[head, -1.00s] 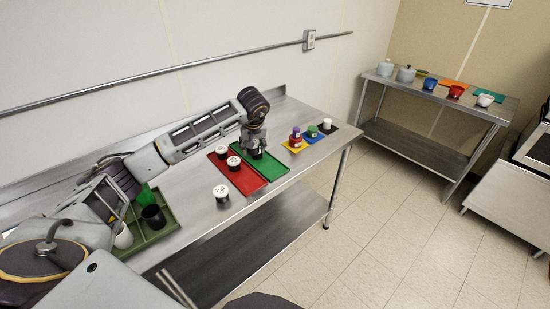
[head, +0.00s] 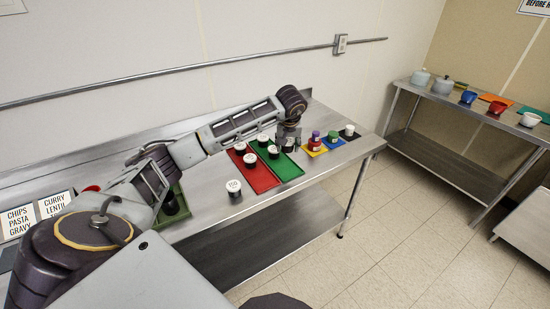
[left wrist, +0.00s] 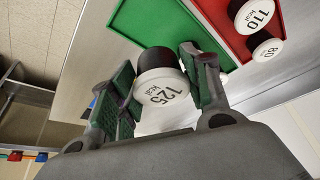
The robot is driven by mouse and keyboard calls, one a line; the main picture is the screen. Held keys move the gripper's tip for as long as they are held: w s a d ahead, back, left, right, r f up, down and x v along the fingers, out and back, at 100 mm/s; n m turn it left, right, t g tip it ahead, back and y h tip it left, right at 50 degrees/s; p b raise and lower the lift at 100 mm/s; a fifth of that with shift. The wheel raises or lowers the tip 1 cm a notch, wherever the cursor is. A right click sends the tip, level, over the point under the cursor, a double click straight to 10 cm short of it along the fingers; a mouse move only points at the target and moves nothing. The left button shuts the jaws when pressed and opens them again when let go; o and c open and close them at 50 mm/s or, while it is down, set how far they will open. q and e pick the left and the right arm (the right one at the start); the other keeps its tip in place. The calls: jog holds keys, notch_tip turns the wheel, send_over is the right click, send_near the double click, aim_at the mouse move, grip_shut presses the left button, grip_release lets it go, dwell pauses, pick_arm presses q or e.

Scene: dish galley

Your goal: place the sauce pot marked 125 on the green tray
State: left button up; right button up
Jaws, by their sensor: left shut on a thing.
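The sauce pot marked 125 (left wrist: 160,92) has a white lid and black body. In the left wrist view it sits between the green-padded fingers of my left gripper (left wrist: 158,95), which is shut on it. In the head view this gripper (head: 289,140) points down at the far right end of the green tray (head: 286,171). In the wrist view the pot overlaps the edge of the green tray (left wrist: 155,25); I cannot tell whether it touches the tray or hangs above it. Two similar white-lidded pots (head: 263,138) (head: 274,152) show by the green tray's far part. My right gripper is out of view.
The red tray (head: 258,180) lies left of the green one; pots marked 110 (left wrist: 258,14) and 80 (left wrist: 267,48) stand on it. Another white-lidded pot (head: 233,187) stands alone on bare steel. Colored mats with small jars (head: 314,142) lie to the right. The green tray's near part is clear.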

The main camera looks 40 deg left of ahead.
aim_at(288, 152)
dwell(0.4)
pick_arm(q)
jog(key=shift+f, duration=0.1)
jog(key=shift+f, duration=0.15)
notch_tip(288, 152, down, 5)
jog(key=shift+r+p, duration=0.15)
jog(key=shift+p, duration=0.25)
jog(key=shift+f, duration=0.55)
jog(key=shift+f, duration=0.1)
